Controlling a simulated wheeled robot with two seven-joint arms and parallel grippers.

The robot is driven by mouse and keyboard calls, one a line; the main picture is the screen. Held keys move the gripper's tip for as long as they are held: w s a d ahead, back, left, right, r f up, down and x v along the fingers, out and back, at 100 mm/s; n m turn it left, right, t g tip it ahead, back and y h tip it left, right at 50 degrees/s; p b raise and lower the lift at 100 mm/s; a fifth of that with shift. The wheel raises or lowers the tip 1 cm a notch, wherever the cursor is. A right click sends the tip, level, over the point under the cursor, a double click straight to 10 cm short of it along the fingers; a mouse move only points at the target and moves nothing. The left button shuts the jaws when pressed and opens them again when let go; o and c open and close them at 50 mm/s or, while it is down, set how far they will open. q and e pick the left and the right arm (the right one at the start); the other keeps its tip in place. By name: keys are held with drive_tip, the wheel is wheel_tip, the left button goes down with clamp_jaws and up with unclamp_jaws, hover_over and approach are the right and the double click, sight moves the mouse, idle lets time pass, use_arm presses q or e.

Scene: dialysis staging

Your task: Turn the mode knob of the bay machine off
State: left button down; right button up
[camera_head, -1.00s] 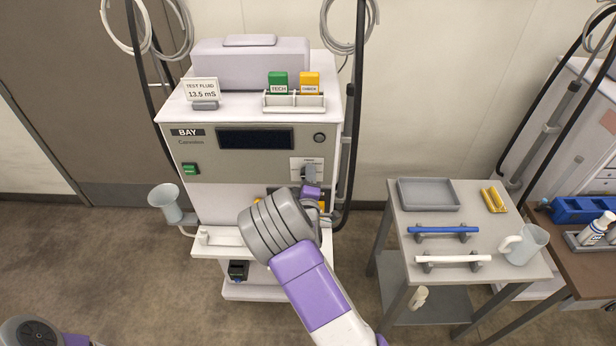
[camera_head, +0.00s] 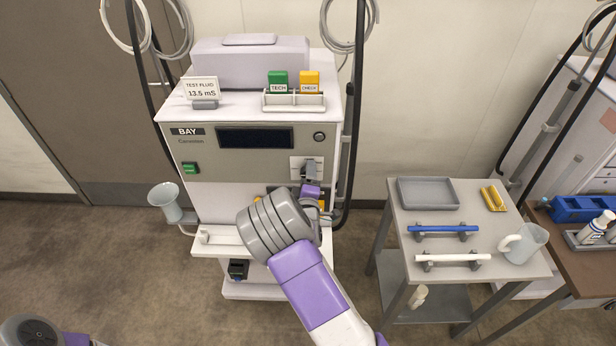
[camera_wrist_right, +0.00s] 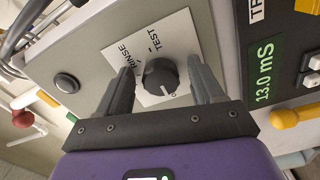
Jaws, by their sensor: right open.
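The bay machine (camera_head: 243,158) stands in the head view, labelled BAY. Its dark round mode knob (camera_wrist_right: 160,77) sits on a white plate marked RINSE and TEST in the right wrist view. A light mark at the knob's edge faces the lower right of that view, away from both words. My right gripper (camera_wrist_right: 161,72) is open, with one finger on each side of the knob. Gaps show between fingers and knob. In the head view my right gripper (camera_head: 311,171) is in front of the white plate (camera_head: 297,164) and hides the knob. My left gripper is out of view.
A round dark button (camera_wrist_right: 66,83) is left of the plate. A side table (camera_head: 399,228) with a grey tray (camera_head: 428,193) and a jug (camera_head: 525,244) stands right of the machine.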

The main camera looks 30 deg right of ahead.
drive_tip(key=v, duration=0.7)
drive_tip(key=shift+s+a, duration=0.2)
drive_tip(key=shift+s, duration=0.05)
drive_tip(key=s+a+f+m+g+y, duration=0.3)
drive_tip(key=s+f+g, duration=0.15)
drive_tip(key=f, duration=0.75)
drive_tip(key=s+a+f+m+g+y, duration=0.35)
drive_tip(key=s+f, duration=0.25)
drive_tip(key=f, duration=0.5)
drive_tip(key=s+a+f+m+g+y, duration=0.2)
drive_tip(key=s+a+g+y, duration=0.1)
drive_tip(key=s+a, duration=0.4)
drive_tip(key=s+a+f+m+g+y, duration=0.2)
drive_tip(key=s+a+m+g+y, duration=0.1)
drive_tip(key=s+a, duration=0.3)
drive_tip(key=shift+s+a+g+y, duration=0.4)
drive_tip(key=shift+a+y, duration=0.05)
drive_tip(key=shift+a, duration=0.55)
drive_tip(key=shift+f, duration=0.1)
